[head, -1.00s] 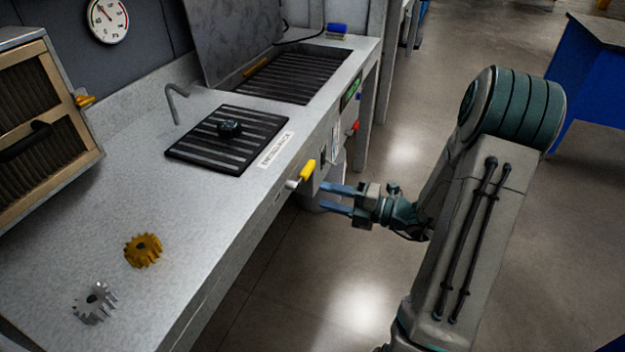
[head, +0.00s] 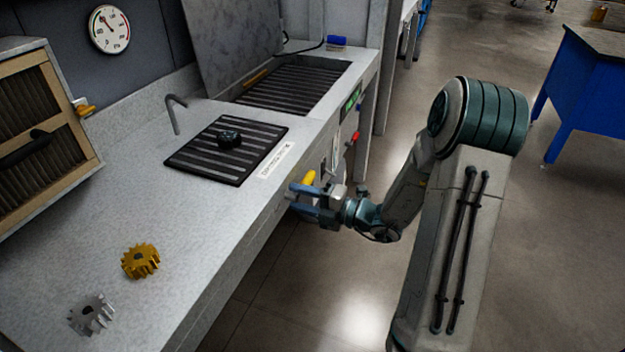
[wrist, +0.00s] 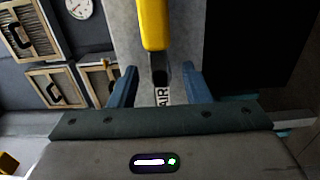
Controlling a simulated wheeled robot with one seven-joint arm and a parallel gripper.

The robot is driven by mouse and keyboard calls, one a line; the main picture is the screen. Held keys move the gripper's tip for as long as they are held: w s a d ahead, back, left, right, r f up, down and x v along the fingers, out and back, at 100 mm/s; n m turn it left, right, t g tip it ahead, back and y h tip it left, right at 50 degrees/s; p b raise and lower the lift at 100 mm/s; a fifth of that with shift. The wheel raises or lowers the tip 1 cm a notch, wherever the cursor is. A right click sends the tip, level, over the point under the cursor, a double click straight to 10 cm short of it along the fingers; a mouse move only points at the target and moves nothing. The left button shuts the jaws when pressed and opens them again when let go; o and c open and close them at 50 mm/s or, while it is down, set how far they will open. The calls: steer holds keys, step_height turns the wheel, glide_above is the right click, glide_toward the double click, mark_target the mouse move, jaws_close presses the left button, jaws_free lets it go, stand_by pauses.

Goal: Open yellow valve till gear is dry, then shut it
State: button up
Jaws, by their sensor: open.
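The yellow valve handle (head: 308,178) sticks out from the front face of the bench; it also shows at the top of the wrist view (wrist: 153,25). My gripper (head: 298,199) is at the valve, partly hiding it in the head view. Its two blue fingers are apart in the wrist view (wrist: 159,86), with the handle's near end between and just beyond their tips. I cannot tell whether they touch it. A gold gear (head: 141,261) and a silver gear (head: 91,314) lie on the bench top.
The grey bench (head: 215,230) runs along the left. A bent pipe (head: 174,113) stands behind the plate. A round gauge (head: 109,29) hangs on the wall. A red knob (head: 354,137) sits farther along the bench front. The floor on the right is clear up to a blue table (head: 580,100).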

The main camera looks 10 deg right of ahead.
steer(key=shift+p, duration=0.55)
steer(key=shift+c, duration=0.3)
jaws_close()
steer(key=shift+o, duration=0.3)
jaws_free()
